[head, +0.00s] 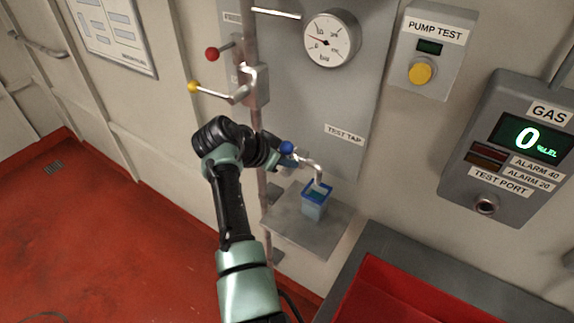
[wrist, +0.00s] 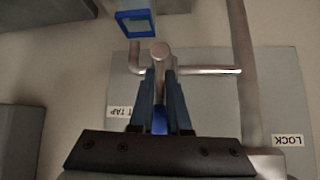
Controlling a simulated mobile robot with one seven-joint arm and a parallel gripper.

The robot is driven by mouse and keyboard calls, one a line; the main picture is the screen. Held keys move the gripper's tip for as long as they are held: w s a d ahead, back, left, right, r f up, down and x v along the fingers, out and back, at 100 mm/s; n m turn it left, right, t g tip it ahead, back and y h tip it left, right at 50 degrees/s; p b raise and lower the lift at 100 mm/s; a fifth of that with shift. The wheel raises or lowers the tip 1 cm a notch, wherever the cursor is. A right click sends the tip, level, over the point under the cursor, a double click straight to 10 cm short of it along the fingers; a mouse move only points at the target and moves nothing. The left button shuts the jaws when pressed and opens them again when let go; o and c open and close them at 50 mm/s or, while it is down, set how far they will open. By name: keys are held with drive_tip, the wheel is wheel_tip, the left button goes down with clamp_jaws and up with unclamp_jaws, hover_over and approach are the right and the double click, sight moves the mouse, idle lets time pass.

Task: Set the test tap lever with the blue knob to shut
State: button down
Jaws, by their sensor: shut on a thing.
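The blue knob (head: 287,147) of the test tap lever shows at the tip of my gripper (head: 281,154) in the head view. In the wrist view my gripper (wrist: 159,85) is shut on the lever, with its two dark fingers on either side. The blue knob (wrist: 159,122) is partly hidden between the fingers. The lever (wrist: 159,90) points from its round pivot (wrist: 160,52) toward my gripper and lies across the tap pipe (wrist: 205,71). The bent spout (head: 318,172) ends above a blue-rimmed cup (head: 314,208).
The cup stands on a grey shelf (head: 290,232). Levers with a red knob (head: 212,54) and a yellow knob (head: 193,86) sit above my gripper on the vertical pipe. A gauge (head: 332,38), a pump test box (head: 430,50) and a gas panel (head: 510,145) are to the right.

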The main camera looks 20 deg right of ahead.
drive_tip(key=shift+s+f+g, duration=0.25)
drive_tip(key=shift+f+g, duration=0.05)
drive_tip(key=shift+f, duration=0.2)
drive_tip(key=c, duration=0.9)
unclamp_jaws()
drive_tip(key=shift+w+r, duration=0.1)
drive_tip(key=shift+w, duration=0.2)
drive_tip(key=shift+s+a+r, duration=0.15)
drive_tip(key=shift+a+r, duration=0.05)
drive_tip(key=shift+r, duration=0.15)
drive_tip(key=b+v, duration=0.2)
drive_tip(key=v, duration=1)
drive_tip(key=shift+a+f+b, duration=0.15)
drive_tip(key=shift+a+b, duration=0.1)
drive_tip(key=shift+b, duration=0.05)
